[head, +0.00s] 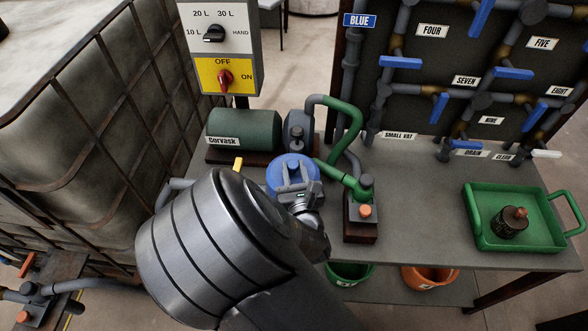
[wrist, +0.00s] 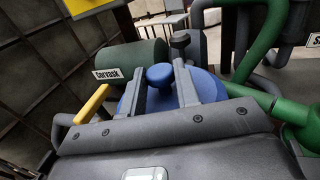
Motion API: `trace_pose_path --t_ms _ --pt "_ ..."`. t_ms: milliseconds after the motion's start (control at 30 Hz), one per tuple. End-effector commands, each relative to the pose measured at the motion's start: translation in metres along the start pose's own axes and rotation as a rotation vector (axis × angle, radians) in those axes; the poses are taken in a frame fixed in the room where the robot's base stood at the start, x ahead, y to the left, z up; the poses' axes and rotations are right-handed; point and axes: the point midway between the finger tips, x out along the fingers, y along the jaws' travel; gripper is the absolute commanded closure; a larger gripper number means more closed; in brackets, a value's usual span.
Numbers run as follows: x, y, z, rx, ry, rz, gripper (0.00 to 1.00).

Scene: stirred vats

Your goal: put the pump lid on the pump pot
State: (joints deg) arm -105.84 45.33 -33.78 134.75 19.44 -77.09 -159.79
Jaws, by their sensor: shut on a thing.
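The pump lid is a round blue disc (head: 274,178) with a blue knob on top, left of centre in the head view. In the wrist view, the knob (wrist: 159,75) stands between the two grey fingers and the disc (wrist: 209,86) spreads out behind them. My gripper (head: 293,172) is shut on the knob of the pump lid; its fingers also show in the wrist view (wrist: 172,84). The pump pot is hidden under the lid and my arm. I cannot tell whether the lid touches the pot or is above it.
A green motor (head: 244,130) labelled Corvask is behind the lid. A green pipe (head: 343,175) and an orange-topped block (head: 361,222) are to its right. A yellow handle (head: 238,164) is at its left. A green tray (head: 478,222) stands far right; bare table (head: 420,200) lies between.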

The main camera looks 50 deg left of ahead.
Motion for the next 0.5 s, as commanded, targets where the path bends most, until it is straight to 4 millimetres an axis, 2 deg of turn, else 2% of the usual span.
trace_pose_path --t_ms 500 --pt "0.0002 0.0001 -0.0069 -0.001 -0.001 0.000 0.96"
